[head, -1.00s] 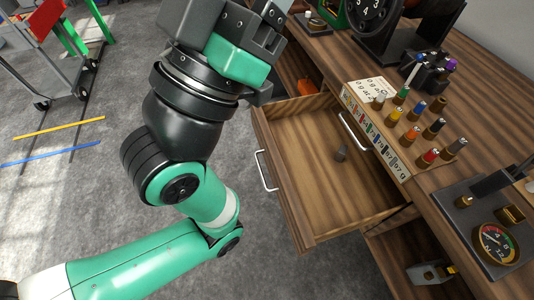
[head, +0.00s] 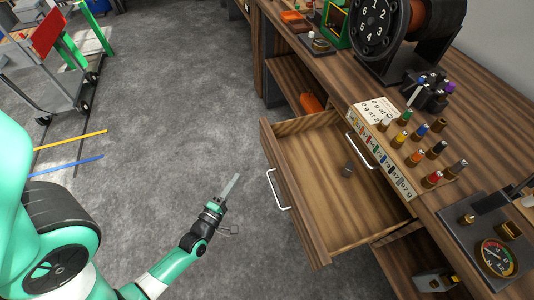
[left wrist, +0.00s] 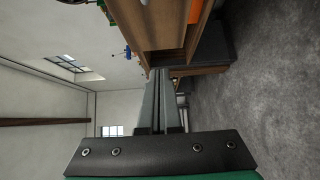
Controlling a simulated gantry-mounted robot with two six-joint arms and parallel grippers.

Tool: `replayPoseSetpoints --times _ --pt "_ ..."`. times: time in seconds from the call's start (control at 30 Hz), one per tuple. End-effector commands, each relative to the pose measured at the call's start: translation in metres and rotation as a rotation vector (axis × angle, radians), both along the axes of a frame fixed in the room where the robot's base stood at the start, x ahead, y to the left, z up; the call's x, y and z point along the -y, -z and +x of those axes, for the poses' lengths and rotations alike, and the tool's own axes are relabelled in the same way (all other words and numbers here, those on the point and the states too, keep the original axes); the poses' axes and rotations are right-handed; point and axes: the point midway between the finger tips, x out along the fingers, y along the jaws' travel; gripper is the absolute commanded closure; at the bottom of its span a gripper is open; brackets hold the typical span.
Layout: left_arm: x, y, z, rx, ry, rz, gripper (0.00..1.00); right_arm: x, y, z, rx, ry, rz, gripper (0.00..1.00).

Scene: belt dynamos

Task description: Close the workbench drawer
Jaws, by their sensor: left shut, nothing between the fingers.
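The workbench drawer (head: 325,215) is wooden and stands pulled out from the bench in the head view. Its front carries a pale bar handle (head: 278,190) on the left side. A small dark piece (head: 347,170) lies inside. My left gripper (head: 235,178) is shut and empty, over the floor to the left of the drawer front, apart from the handle. In the left wrist view its closed fingers (left wrist: 158,75) point toward brown woodwork (left wrist: 180,25); I cannot tell which part of the bench that is. My right gripper is not in view.
The workbench top (head: 460,125) holds a labelled box with coloured pegs (head: 400,165), a dial machine (head: 385,25) and a gauge panel (head: 490,240). An orange item (head: 311,103) lies on an open shelf.

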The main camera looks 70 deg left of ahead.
Motion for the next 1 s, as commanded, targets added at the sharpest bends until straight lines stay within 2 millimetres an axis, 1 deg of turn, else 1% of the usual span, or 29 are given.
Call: replayPoseSetpoints --times 0.17,0.27,0.6,0.63,0.67,0.73,0.87,1.0 --pt "-0.007 0.0 0.009 0.002 0.002 0.005 1.0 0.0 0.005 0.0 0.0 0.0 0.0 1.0" --pt "-0.018 0.001 0.021 0.004 0.001 0.006 1.0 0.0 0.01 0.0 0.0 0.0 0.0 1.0" --pt "-0.068 -0.001 0.076 0.003 0.003 0.008 1.0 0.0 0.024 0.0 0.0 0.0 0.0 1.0" --pt "-0.07 -0.003 0.081 0.001 0.006 0.006 1.0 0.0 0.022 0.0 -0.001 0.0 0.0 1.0" --pt "-0.068 -0.008 0.087 0.002 0.011 0.004 1.0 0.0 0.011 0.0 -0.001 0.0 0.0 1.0" --pt "-0.066 -0.007 0.097 -0.001 0.011 0.003 1.0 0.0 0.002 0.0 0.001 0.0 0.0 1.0" --pt "-0.066 -0.004 0.111 0.001 0.008 0.006 1.0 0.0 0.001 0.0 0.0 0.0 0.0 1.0" --pt "-0.066 -0.002 0.116 0.0 0.006 0.005 1.0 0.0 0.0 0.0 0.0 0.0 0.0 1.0"
